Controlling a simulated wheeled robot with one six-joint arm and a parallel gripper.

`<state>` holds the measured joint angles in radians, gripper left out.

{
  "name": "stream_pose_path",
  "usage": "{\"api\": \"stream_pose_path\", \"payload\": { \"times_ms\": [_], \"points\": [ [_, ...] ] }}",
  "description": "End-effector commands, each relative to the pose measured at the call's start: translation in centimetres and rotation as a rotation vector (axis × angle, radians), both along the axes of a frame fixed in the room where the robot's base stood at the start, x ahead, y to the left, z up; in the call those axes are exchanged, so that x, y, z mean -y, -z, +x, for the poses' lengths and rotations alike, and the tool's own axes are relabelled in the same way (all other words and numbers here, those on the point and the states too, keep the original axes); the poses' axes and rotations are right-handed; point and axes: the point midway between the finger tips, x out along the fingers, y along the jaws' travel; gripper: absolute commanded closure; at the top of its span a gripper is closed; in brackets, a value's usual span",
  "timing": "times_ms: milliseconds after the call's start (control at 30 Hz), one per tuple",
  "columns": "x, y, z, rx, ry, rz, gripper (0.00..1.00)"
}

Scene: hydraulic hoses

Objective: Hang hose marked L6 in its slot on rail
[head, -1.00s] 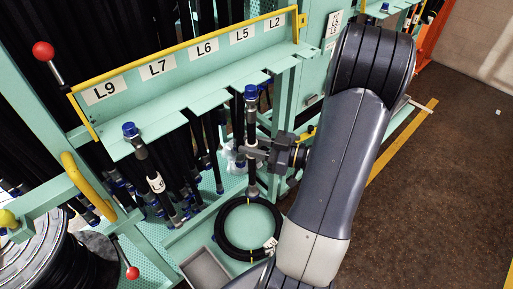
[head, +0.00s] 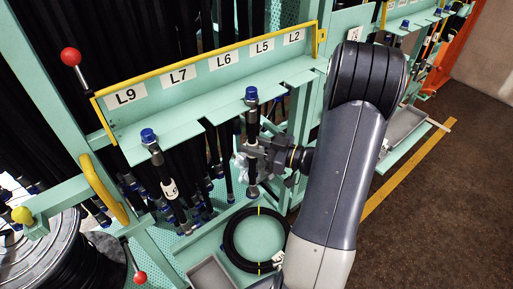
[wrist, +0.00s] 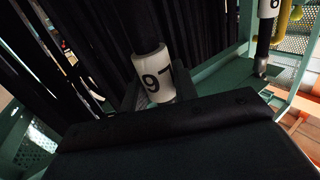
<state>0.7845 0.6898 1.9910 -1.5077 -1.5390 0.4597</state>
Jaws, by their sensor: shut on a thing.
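The green rail (head: 190,118) has a yellow-edged label strip, with the L6 label (head: 227,62) between L7 and L5. My gripper (head: 254,151) is shut on a black hose (head: 252,118) with a blue cap (head: 251,93). The hose is upright at the rail's front edge, its cap overlapping the shelf between the L6 and L5 labels. I cannot tell whether it is inside a slot. In the wrist view its white tag (wrist: 153,77) reads like an upside-down L6. My fingertips are not clear there.
Another blue-capped hose (head: 168,185) hangs near the rail's left end, below L9. A coiled hose (head: 257,238) lies below the gripper beside a grey tray (head: 212,272). Red-knobbed levers stand at left. Brown floor (head: 440,200) is open at right.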

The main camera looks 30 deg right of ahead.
Motion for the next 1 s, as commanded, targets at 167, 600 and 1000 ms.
{"api": "stream_pose_path", "payload": {
  "times_ms": [167, 600, 1000],
  "points": [
    [-0.2, -0.1, 1.1, 0.001, 0.000, 0.000, 1.00],
    [-0.4, 0.3, 2.2, 0.002, 0.001, 0.001, 1.00],
    [-0.4, 0.3, 2.2, 0.002, 0.000, 0.001, 1.00]
  ]
}}
